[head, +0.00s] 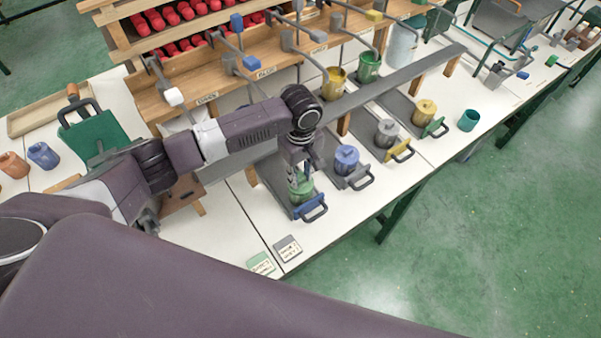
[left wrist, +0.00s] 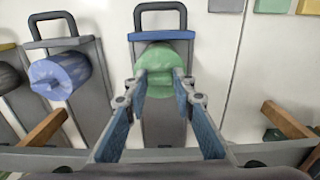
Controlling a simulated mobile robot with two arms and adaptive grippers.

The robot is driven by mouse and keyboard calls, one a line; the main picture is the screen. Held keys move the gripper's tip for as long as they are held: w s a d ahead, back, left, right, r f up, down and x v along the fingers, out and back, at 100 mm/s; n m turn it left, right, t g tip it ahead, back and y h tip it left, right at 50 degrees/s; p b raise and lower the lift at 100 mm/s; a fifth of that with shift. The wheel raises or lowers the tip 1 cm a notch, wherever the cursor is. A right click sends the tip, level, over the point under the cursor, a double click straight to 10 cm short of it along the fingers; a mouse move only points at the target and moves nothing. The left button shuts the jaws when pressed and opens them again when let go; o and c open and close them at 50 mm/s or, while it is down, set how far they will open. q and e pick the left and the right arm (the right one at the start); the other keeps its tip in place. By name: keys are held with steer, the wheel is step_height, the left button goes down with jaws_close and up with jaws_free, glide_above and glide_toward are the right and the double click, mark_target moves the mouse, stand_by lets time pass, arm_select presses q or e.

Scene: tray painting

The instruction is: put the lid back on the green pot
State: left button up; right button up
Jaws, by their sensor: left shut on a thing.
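The green pot (head: 301,190) stands on a grey slide tray with a blue handle (head: 313,208), near the front of the white bench. My left gripper (head: 299,168) reaches down over it from above. In the left wrist view, the fingertips (left wrist: 160,76) are closed in on the green lid (left wrist: 161,57) at the pot's top. The lid and the pot are the same green, and the fingers cover their middle. I cannot tell whether the lid is fully seated. My right gripper is not in view.
A blue pot (head: 346,158), a grey pot (head: 387,133) and a yellow pot (head: 424,112) stand on trays to the right. A long grey beam (head: 395,80) runs behind them. Cards (head: 287,247) lie on clear bench in front.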

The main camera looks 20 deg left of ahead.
arm_select(q)
steer(key=shift+p, duration=1.15)
stand_by(1.1)
steer(key=shift+f+p, duration=0.2)
steer(key=shift+p, duration=0.25)
stand_by(0.9)
steer(key=shift+p, duration=0.5)
stand_by(0.5)
steer(key=o, duration=1.1)
steer(key=shift+o, duration=0.4)
steer(key=o, duration=0.4)
